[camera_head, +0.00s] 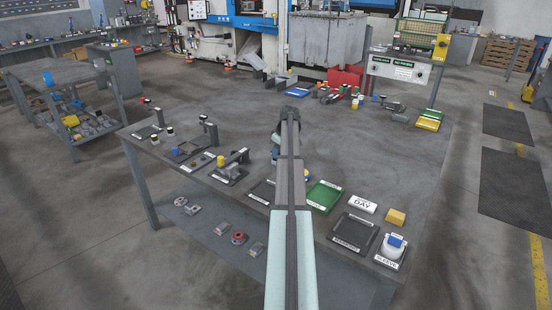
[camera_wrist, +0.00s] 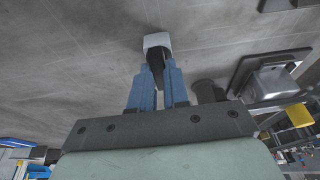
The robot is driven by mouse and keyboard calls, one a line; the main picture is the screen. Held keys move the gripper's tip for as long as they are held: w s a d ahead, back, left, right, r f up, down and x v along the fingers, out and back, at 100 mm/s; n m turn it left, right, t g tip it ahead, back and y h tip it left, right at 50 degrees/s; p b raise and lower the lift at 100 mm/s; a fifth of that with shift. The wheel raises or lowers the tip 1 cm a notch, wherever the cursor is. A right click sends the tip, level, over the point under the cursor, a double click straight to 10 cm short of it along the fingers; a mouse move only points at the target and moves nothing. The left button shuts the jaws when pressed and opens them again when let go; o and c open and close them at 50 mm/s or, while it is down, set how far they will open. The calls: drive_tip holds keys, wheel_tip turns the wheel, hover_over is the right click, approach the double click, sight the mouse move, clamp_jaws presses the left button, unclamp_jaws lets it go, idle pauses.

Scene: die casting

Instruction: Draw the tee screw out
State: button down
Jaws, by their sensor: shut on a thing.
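In the wrist view my gripper (camera_wrist: 159,68) has two blue fingers closed around a dark piece with a pale grey, block-like end (camera_wrist: 157,41). The pale end sticks out past the fingertips. I cannot tell from its shape whether this is the tee screw, and no other thing in view can be made out as the tee screw. Whether the held piece touches anything is unclear.
The workbench (camera_head: 380,150) has a green tray (camera_head: 323,196), a dark tray (camera_head: 354,233), a yellow block (camera_head: 396,217) and a white sleeve piece with a blue top (camera_head: 393,245) at right. Small fixtures (camera_head: 236,165) stand left. A dark fixture with a grey block (camera_wrist: 272,80) lies right of my fingers.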

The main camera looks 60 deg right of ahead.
drive_tip(key=shift+r, duration=0.65)
idle(0.5)
drive_tip(key=shift+r, duration=1.5)
